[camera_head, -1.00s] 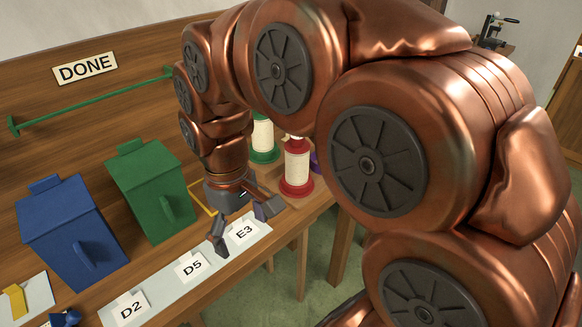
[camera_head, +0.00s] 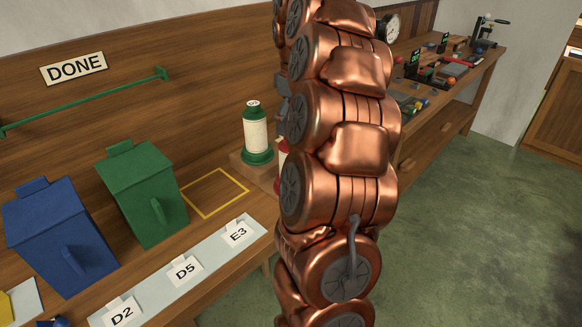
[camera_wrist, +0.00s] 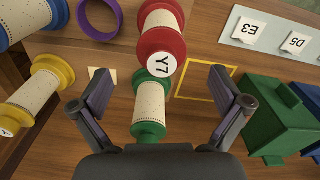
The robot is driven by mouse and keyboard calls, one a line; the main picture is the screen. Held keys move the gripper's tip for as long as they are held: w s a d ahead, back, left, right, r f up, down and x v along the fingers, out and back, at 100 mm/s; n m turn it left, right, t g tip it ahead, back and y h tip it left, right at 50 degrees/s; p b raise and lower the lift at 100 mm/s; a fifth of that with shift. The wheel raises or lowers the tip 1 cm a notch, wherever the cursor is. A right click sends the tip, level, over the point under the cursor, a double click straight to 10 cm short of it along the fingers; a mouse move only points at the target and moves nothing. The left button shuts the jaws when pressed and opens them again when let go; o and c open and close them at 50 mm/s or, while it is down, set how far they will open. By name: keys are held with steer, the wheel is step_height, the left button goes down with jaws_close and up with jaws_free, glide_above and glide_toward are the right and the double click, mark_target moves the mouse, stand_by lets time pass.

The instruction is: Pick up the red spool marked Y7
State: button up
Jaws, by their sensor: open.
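The red spool marked Y7 (camera_wrist: 161,42) shows in the wrist view at the top middle, with its label end toward the camera and cream thread between red flanges. In the head view only a sliver of the red spool (camera_head: 283,152) shows; my arm hides the rest. My gripper (camera_wrist: 164,88) is open and empty. Its two fingers are spread on either side below the red spool in the wrist view, apart from it. A green spool (camera_wrist: 148,105) shows between the fingers; it stands upright in the head view (camera_head: 256,138).
Yellow (camera_wrist: 40,92) and blue (camera_wrist: 30,18) spools and a purple ring (camera_wrist: 99,14) lie around. A yellow square outline (camera_head: 215,193) marks bare bench. Green (camera_head: 146,195) and blue (camera_head: 62,235) bins and a label strip (camera_head: 205,264) are at left.

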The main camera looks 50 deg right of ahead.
steer(key=shift+w+a+f+p, duration=0.15)
steer(key=shift+f+p, duration=0.4)
steer(key=shift+f, duration=1.4)
steer(key=shift+w+f+p, duration=0.15)
steer(key=shift+f+p, duration=0.35)
steer(key=shift+f, duration=1.4)
steer(key=c, duration=1.9)
steer(key=shift+r, duration=0.1)
